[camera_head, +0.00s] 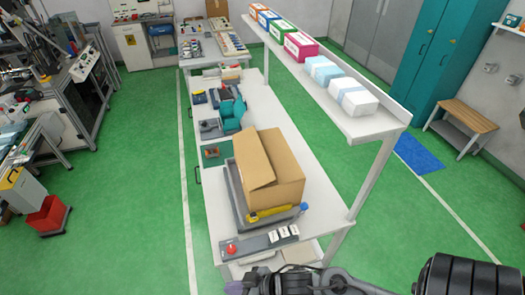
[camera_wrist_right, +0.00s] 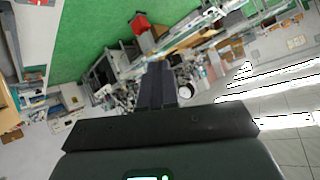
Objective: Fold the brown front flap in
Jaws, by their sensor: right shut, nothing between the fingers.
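A brown cardboard box (camera_head: 283,160) sits in a grey tray (camera_head: 238,196) on the white workbench. A brown flap panel (camera_head: 255,163) shows on its left side, with its lower edge near the box's front corner. I cannot tell for sure which flap is the front one or how far it is folded. My right gripper (camera_head: 262,283) is at the bottom edge of the head view, in front of the bench and apart from the box. Its dark fingers show in the right wrist view (camera_wrist_right: 158,85), shut together and empty. My left gripper is not in view.
A yellow tool (camera_head: 267,213) lies along the tray's front. A grey control strip with a red button (camera_head: 231,249) is at the bench's near end. A raised shelf (camera_head: 372,124) with several packs runs along the right. Teal bins (camera_head: 229,115) stand behind the box.

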